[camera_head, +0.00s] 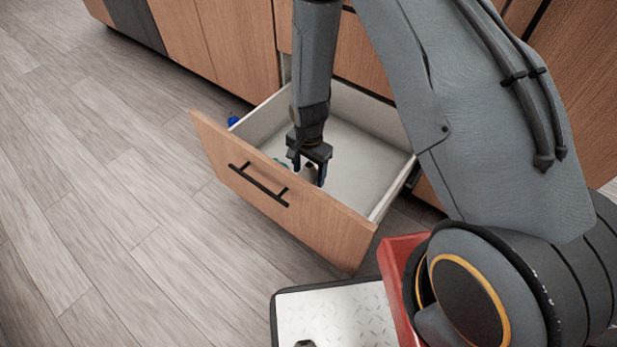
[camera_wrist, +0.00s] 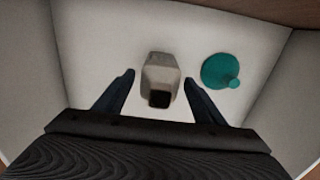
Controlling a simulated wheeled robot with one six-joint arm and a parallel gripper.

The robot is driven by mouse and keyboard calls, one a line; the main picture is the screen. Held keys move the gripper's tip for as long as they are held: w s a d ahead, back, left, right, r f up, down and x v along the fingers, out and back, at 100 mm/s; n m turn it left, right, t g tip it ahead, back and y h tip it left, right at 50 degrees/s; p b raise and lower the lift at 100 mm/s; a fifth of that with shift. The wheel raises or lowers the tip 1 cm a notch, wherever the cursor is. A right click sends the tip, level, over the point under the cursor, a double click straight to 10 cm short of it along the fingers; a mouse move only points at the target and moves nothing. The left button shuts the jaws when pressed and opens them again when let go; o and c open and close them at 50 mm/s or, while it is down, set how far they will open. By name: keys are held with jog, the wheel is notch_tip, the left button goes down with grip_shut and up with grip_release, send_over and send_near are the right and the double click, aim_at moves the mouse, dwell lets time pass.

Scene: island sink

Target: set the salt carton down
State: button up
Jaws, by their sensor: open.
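The salt carton (camera_wrist: 160,73), pale grey-beige with a dark patch at its near end, is in the open drawer (camera_head: 368,142). In the wrist view it lies between the two spread fingers of my gripper (camera_wrist: 158,80), with a gap on each side. In the head view my gripper (camera_head: 307,174) reaches down into the drawer close behind its front panel. The carton (camera_head: 308,173) shows only as a small pale bit between the fingers there. My gripper is open and hides most of it.
A teal round object with a small knob (camera_wrist: 219,70) lies in the drawer, right of the carton in the wrist view. The wooden drawer front (camera_head: 290,205) has a black handle. A blue thing (camera_head: 233,121) shows by the drawer's left side. The floor (camera_head: 100,200) to the left is clear.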

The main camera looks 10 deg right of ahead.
notch_tip(320, 180, up, 7)
jog(key=shift+r+p, duration=0.2)
jog(key=shift+p, duration=0.8)
jog(key=s+d+r+n+t, duration=0.1)
jog(key=d+r+n, duration=0.15)
jog(key=r, duration=0.55)
jog(key=s+d+r+n, duration=0.1)
jog(key=d+r, duration=0.2)
jog(key=r, duration=0.4)
jog(key=s+d+r+n+t, duration=0.1)
jog(key=s+d+r+n, duration=0.25)
jog(key=r, duration=0.25)
jog(key=s+d+r+n+t, duration=0.1)
jog(key=s+d+r+n, duration=0.15)
jog(key=s+r, duration=0.35)
jog(key=s+a+r+n+g, duration=0.1)
jog(key=s+a+n+g, duration=0.15)
jog(key=s+a, duration=0.55)
jog(key=s+a+n+g, duration=0.1)
jog(key=s+a+n, duration=0.35)
jog(key=a, duration=0.85)
jog(key=d+r+m+p, duration=0.3)
jog(key=d+r+p, duration=0.7)
jog(key=r+p, duration=0.3)
jog(key=d+r+m+p, duration=0.4)
jog(key=d+r+p, duration=0.7)
jog(key=r+p, duration=0.3)
jog(key=shift+s+d+p, duration=0.15)
jog(key=shift+s+p, duration=0.05)
jog(key=shift+p, duration=0.2)
